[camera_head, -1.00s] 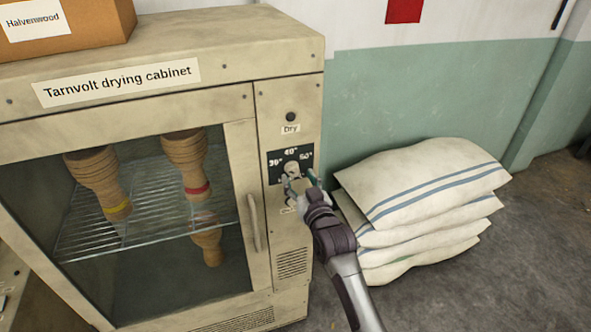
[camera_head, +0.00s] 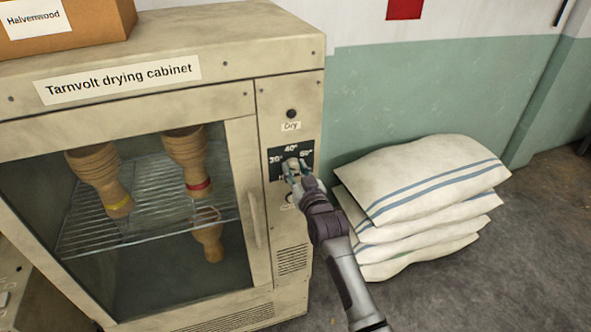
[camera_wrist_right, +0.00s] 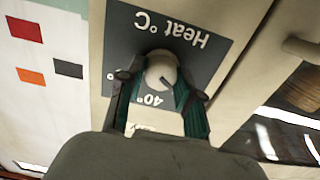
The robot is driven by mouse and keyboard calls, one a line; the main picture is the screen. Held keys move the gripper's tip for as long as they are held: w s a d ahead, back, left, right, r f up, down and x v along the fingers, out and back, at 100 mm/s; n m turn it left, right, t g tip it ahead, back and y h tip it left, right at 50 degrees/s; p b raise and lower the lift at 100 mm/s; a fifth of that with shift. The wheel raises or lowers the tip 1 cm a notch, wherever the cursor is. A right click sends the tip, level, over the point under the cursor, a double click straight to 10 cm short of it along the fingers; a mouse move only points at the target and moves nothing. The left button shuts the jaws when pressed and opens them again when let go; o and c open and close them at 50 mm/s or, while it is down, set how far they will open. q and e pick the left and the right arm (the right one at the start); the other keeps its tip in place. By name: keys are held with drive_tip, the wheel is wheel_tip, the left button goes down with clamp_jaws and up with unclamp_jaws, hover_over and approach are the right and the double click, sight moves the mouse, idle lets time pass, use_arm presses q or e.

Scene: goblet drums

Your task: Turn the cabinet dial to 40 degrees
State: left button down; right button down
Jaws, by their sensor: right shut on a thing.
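The cabinet dial is a round pale knob (camera_wrist_right: 162,72) on a dark panel marked "Heat °C", which appears upside down in the right wrist view. A short dark mark on the knob points down and right in that view, to the right of the 40° label (camera_wrist_right: 152,99). My right gripper (camera_wrist_right: 160,95) is shut on the knob, one finger on each side. In the head view, the right gripper (camera_head: 293,170) covers most of the dial on the panel (camera_head: 308,172) with its 30°, 40° and 50° labels. My left gripper is not in view.
The drying cabinet (camera_head: 110,93) has a glass door with a vertical handle (camera_head: 254,222) left of the dial. Goblet drums (camera_head: 187,160) sit inside on a wire rack. Stacked sacks (camera_head: 420,190) lie right of the cabinet. A cardboard box (camera_head: 95,25) stands on top.

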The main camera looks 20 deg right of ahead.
drive_tip(key=shift+m, duration=0.4)
drive_tip(key=m+p, duration=0.1)
drive_tip(key=m, duration=0.3)
drive_tip(key=shift+d+r+m, duration=0.1)
drive_tip(key=shift+m, duration=0.2)
drive_tip(key=m, duration=0.6)
drive_tip(key=shift+d+p, duration=0.1)
drive_tip(key=shift+p, duration=0.2)
drive_tip(key=shift+m, duration=0.3)
drive_tip(key=c, duration=0.8)
unclamp_jaws()
drive_tip(key=shift+w, duration=0.1)
